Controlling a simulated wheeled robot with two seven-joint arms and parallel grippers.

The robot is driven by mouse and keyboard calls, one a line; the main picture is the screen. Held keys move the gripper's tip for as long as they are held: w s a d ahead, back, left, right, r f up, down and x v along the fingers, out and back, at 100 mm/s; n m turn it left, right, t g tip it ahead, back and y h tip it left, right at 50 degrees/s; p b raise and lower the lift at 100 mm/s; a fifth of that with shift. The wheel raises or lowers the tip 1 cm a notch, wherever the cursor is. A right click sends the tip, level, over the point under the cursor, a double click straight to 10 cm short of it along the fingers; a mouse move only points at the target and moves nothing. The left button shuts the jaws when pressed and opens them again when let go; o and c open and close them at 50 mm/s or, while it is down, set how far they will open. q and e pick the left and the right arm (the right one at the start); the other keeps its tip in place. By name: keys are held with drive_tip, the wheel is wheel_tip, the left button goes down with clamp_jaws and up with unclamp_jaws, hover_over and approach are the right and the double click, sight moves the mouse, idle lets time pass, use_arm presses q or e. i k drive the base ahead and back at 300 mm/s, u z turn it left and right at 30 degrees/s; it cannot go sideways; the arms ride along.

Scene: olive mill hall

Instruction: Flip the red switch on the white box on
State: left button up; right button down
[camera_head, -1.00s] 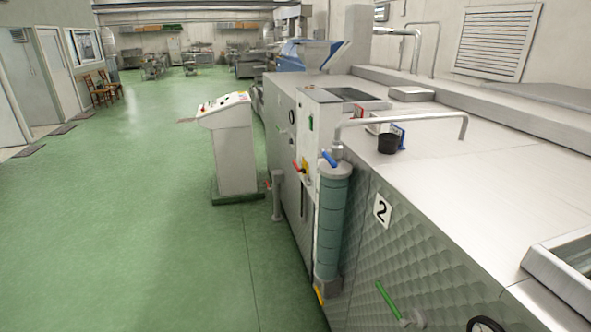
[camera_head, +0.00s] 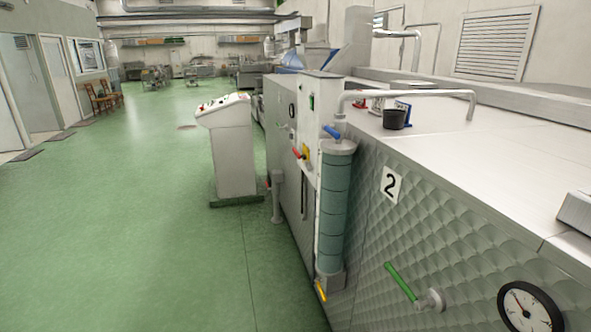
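A tall white box (camera_head: 320,92) stands at the near left corner of the long steel machine, with a small green part (camera_head: 312,102) on its face. A red handle-like part (camera_head: 298,153) sticks out low on the left of this box, beside a yellow part (camera_head: 306,148). I cannot tell whether the red part is the switch or how it is set. Neither of my grippers is in view.
A white control console (camera_head: 233,150) stands on the green floor left of the machine. A green cylinder (camera_head: 335,210) with a blue handle (camera_head: 332,132) stands before the box. A black cup (camera_head: 394,119) sits on the machine top.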

sight(304, 156)
drive_tip(key=u, duration=0.15)
drive_tip(key=i, duration=0.75)
drive_tip(key=u, duration=0.5)
drive_tip(key=i, duration=2.05)
drive_tip(key=z, duration=0.1)
